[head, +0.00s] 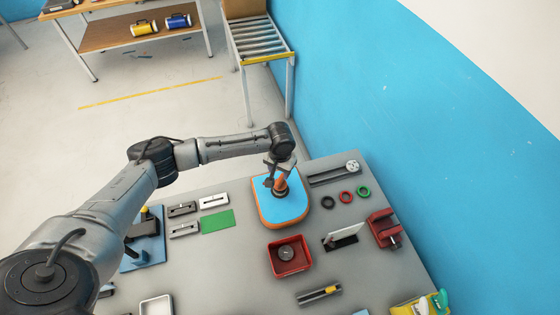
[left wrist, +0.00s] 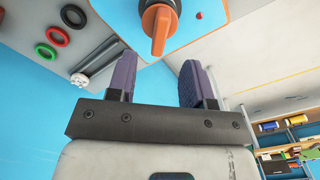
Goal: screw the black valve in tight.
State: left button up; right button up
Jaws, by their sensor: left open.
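The inflatable board (head: 296,212) lies on the grey table, blue on top with an orange rim. It also shows at the top of the left wrist view (left wrist: 206,32). An orange piece with a narrow grip (left wrist: 160,25) stands on the board over a black ring, the visible part of the black valve (left wrist: 149,4). The orange piece also shows in the head view (head: 281,187). My left gripper (head: 280,172) is open and empty close by it; the wrist view shows its fingers (left wrist: 160,78) apart, with the orange piece beyond them, not between them. My right gripper is not in view.
Black, red (head: 346,197) and green (head: 363,191) rings and a grey cylinder (head: 335,176) lie right of the board. A red tray (head: 275,268) holds a round grey part in front. A red clamp (head: 385,228) stands farther right, near the blue wall (head: 400,120).

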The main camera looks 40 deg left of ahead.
aim_at(280, 179)
pick_arm(q)
jog(key=shift+f, duration=3.9)
grip_shut()
jog(key=c, duration=0.6)
grip_release()
grip_shut()
jog(key=m, duration=0.2)
jog(key=shift+m, duration=0.7)
